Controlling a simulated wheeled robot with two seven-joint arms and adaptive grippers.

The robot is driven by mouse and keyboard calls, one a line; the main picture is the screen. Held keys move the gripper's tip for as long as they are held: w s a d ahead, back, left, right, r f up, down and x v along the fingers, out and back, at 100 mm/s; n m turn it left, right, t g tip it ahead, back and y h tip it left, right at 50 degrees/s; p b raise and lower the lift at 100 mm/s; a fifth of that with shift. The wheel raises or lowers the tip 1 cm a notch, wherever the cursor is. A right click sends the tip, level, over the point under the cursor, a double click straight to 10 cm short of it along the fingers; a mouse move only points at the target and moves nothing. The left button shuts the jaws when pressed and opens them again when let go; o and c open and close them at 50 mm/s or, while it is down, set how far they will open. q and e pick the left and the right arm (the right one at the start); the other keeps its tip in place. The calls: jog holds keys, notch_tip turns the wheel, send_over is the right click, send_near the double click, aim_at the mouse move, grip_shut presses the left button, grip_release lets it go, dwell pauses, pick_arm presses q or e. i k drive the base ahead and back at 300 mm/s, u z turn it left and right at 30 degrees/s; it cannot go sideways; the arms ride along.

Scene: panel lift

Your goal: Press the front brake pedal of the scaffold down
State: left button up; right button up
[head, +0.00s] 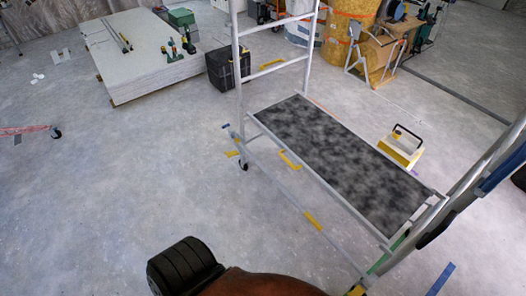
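The scaffold has a pale metal frame (239,85) and a dark mottled platform (345,160), and stands in the middle and right of the head view. A caster wheel (243,165) shows at the foot of its far left upright. A small yellow piece (232,153) lies beside that caster; I cannot tell if it is a brake pedal. Another yellow piece (356,290) shows at the near corner, cut by the bottom edge. I cannot make out the front brake pedal or its position.
A stack of pale boards (145,60) with tools on it lies at the back left. A black crate (227,68) stands behind the scaffold. A yellow box (402,148) with a handle stands beyond the platform. The grey floor on the left (110,190) is largely clear.

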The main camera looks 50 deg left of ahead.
aim_at(233, 153)
jog(key=u, duration=2.15)
jog(key=i, duration=0.45)
jog(key=u, duration=0.5)
jog(key=i, duration=1.45)
jog(key=u, duration=0.05)
